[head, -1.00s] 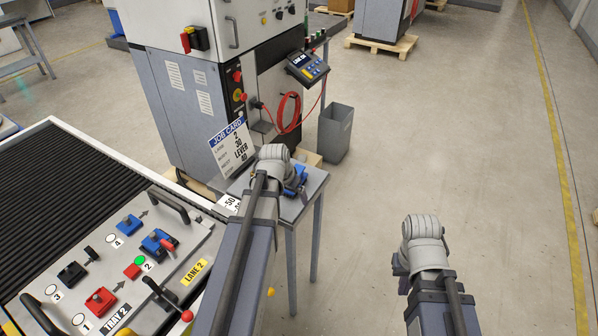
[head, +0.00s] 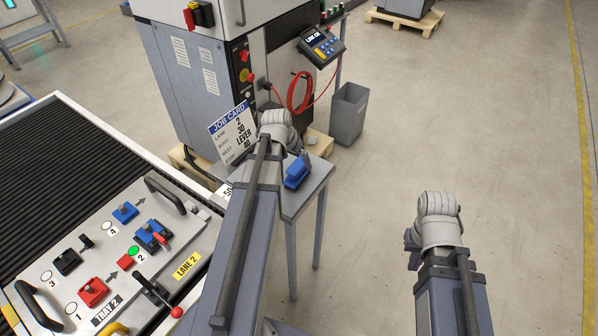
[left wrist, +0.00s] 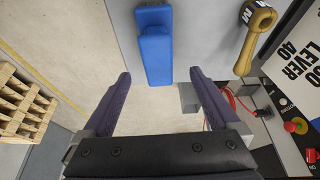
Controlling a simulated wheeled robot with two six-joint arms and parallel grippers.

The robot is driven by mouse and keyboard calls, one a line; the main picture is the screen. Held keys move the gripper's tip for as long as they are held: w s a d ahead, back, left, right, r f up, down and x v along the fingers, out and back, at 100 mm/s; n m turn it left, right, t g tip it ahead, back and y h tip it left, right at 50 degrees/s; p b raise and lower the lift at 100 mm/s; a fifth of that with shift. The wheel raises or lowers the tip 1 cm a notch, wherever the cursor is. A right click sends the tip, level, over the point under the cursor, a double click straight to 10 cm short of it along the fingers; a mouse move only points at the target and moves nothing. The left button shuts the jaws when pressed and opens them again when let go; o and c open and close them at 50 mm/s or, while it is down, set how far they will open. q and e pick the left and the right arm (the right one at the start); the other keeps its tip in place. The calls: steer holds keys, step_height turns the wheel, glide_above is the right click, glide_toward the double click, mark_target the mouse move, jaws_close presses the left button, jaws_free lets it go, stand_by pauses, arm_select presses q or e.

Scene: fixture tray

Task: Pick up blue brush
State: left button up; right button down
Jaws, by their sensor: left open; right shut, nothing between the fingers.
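The blue brush (head: 297,172) lies on the small grey side table (head: 312,187), just right of my left wrist in the head view. In the left wrist view the blue brush (left wrist: 155,50) is a long blue block, its near end between the fingertips in the picture. My left gripper (left wrist: 160,76) is open and empty; whether its fingers are level with the brush I cannot tell. In the head view its fingers are hidden behind the wrist. My right gripper (head: 411,240) is shut and empty over open floor at the right, its fingers mostly hidden.
A job card (head: 232,130) stands behind the table; a brass-coloured tool (left wrist: 255,30) lies beside the brush. Behind are a machine cabinet (head: 195,90), a red hose (head: 299,92) and a grey bin (head: 348,114). A fixture tray (head: 205,222) is at left. The floor at right is clear.

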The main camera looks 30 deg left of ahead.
mark_target(298, 167)
arm_select(q)
steer(key=shift+b+x, duration=1.15)
steer(key=shift+x, duration=0.2)
steer(key=shift+s, duration=0.1)
steer(key=b+x, duration=0.2)
steer(key=s+b+x, duration=0.1)
steer(key=b+x, duration=0.1)
steer(key=shift+w+d+f, duration=0.1)
steer(key=shift+w+f, duration=0.05)
steer(key=shift+f, duration=0.25)
steer(key=shift+w+f+b, duration=0.25)
steer(key=shift+f+b, duration=0.1)
steer(key=shift+b, duration=0.2)
steer(key=shift+r, duration=0.1)
steer(key=shift+c, duration=0.5)
jaws_close()
